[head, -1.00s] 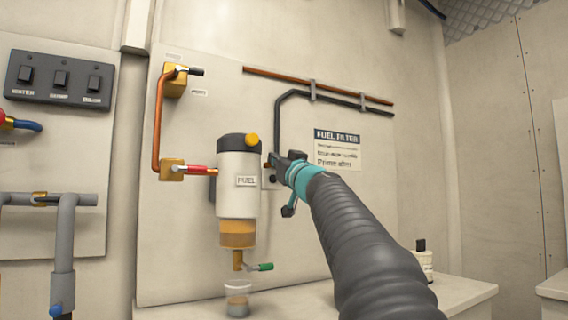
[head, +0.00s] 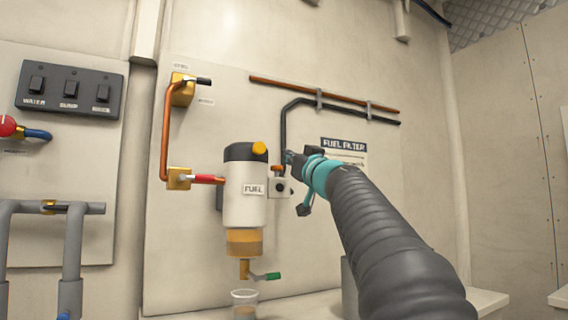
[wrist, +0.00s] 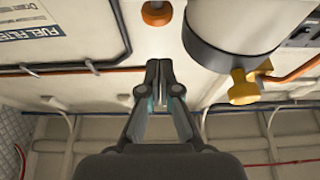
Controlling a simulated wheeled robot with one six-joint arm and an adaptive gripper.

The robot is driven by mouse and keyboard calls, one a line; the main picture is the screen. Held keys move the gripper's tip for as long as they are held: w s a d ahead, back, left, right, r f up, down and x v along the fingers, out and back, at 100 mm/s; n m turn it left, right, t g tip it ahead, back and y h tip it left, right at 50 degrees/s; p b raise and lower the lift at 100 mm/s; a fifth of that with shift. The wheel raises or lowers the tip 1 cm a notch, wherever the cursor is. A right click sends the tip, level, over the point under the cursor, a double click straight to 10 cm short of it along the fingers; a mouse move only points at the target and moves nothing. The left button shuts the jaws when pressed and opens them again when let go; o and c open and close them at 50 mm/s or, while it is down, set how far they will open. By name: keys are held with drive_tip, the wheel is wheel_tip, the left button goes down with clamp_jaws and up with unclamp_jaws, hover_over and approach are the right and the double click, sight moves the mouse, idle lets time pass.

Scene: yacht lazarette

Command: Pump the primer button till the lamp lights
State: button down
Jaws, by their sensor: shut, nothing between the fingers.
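My gripper (head: 289,157) has its fingers shut and empty, just right of the fuel filter (head: 244,205). Its closed fingertips also show in the wrist view (wrist: 160,65). An orange-red knob (head: 277,168) sits just below the fingertips, above a small pale block (head: 279,187) with a dark round centre. A round orange knob shows in the wrist view (wrist: 157,13), apart from the fingertips. A yellow knob (head: 259,148) is on the filter's black cap, also in the wrist view (wrist: 243,88). I cannot tell which part is the primer button, and cannot pick out a lamp.
A dark pipe (head: 283,125) and a copper pipe (head: 320,94) run along the panel above my gripper. A label sheet (head: 343,144) is partly hidden by my arm. A cup (head: 244,300) stands under the green-handled drain (head: 264,276). A switch panel (head: 70,87) is at the left.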

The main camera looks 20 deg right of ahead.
drive_tip(key=b+v, duration=0.2)
drive_tip(key=v, duration=0.4)
drive_tip(key=shift+a, duration=0.1)
idle(0.7)
